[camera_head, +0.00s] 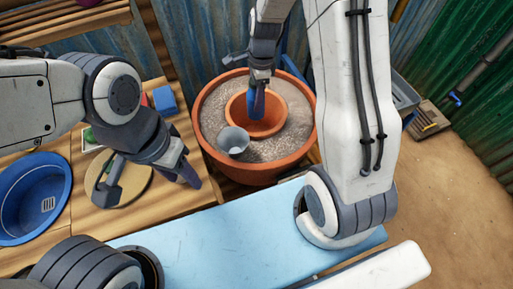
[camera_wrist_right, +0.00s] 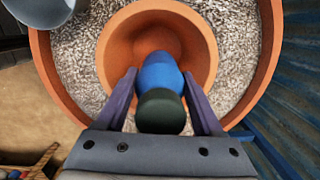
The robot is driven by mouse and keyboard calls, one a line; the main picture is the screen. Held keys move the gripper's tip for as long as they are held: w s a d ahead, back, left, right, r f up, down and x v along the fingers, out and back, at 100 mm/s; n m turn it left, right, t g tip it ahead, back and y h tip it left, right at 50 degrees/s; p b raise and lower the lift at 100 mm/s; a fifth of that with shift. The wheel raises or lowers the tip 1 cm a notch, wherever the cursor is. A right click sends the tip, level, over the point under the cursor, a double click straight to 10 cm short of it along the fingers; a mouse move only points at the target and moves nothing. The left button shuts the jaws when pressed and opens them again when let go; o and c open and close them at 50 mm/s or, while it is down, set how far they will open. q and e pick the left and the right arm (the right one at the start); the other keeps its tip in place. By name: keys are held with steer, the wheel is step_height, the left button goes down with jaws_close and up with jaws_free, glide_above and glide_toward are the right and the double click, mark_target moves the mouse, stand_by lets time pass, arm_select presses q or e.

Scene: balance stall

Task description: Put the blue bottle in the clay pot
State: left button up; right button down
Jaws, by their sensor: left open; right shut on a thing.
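My right gripper (camera_head: 260,84) is shut on the blue bottle (camera_head: 257,104), over the opening of a small orange clay pot (camera_head: 272,126). In the right wrist view the bottle (camera_wrist_right: 160,72) sits between the two fingers (camera_wrist_right: 158,85), its dark cap towards me and its blue body towards the pot's inside (camera_wrist_right: 200,45). I cannot tell whether the bottle touches the pot. The pot stands in grey gravel inside a larger orange planter (camera_head: 250,172). My left gripper (camera_head: 148,184) is open and empty above the wooden table, left of the planter.
A grey cup (camera_head: 233,139) lies in the gravel beside the clay pot. On the wooden table (camera_head: 120,215) are a blue basin (camera_head: 35,195), a round wooden disc (camera_head: 133,188) and a blue block (camera_head: 164,99). A light blue surface (camera_head: 220,235) is in front. Corrugated walls stand behind.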

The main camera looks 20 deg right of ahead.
mark_target(256, 117)
step_height(256, 117, down, 5)
steer(key=m+b, duration=0.1)
steer(key=m, duration=0.1)
steer(key=m+b, duration=0.1)
steer(key=shift+s+d+r+m, duration=0.1)
steer(key=shift+r+m, duration=0.05)
steer(key=shift+m, duration=0.25)
step_height(256, 117, down, 5)
steer(key=shift+f+b, duration=0.2)
steer(key=shift+b, duration=0.25)
arm_select(q)
steer(key=shift+s+f+b, duration=0.1)
steer(key=shift+f+b, duration=0.4)
steer(key=shift+f, duration=2.2)
arm_select(e)
steer(key=shift+f, duration=2)
steer(key=shift+f, duration=0.2)
steer(key=shift+c, duration=0.2)
jaws_free()
steer(key=shift+r, duration=0.1)
